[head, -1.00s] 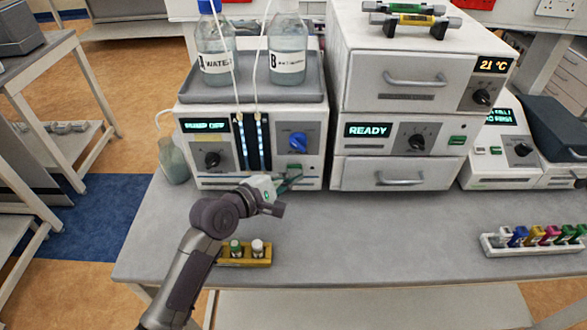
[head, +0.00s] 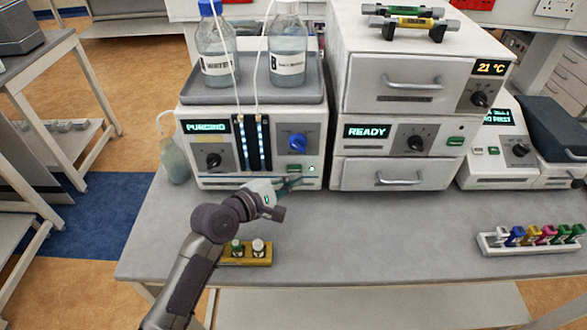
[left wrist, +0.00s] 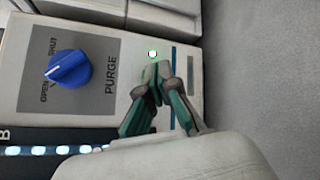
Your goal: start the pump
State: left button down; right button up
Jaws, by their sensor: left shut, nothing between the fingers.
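The pump (head: 300,115) is a white unit on the bench with two lit blue columns. Its left display (head: 206,127) shows lit text that looks like "PURGING". The blue purge knob (head: 297,143) also shows in the left wrist view (left wrist: 69,69), its white mark turned toward the OPEN side. A small round green-white light (left wrist: 152,54) glows on the panel and shows in the head view (head: 312,169). My left gripper (head: 297,181) is shut and empty at the pump's lower front. Its fingertips (left wrist: 160,70) are just beside the light; I cannot tell whether they touch the panel. My right gripper is not in view.
Bottles A (head: 216,55) and B (head: 288,55) stand in a tray on the pump, with tubes running down. A stacked unit reading READY (head: 368,131) stands right.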

pick_arm(q)
jog(key=s+p, duration=0.4)
jog(key=s, duration=0.2)
dwell(0.3)
dwell(0.3)
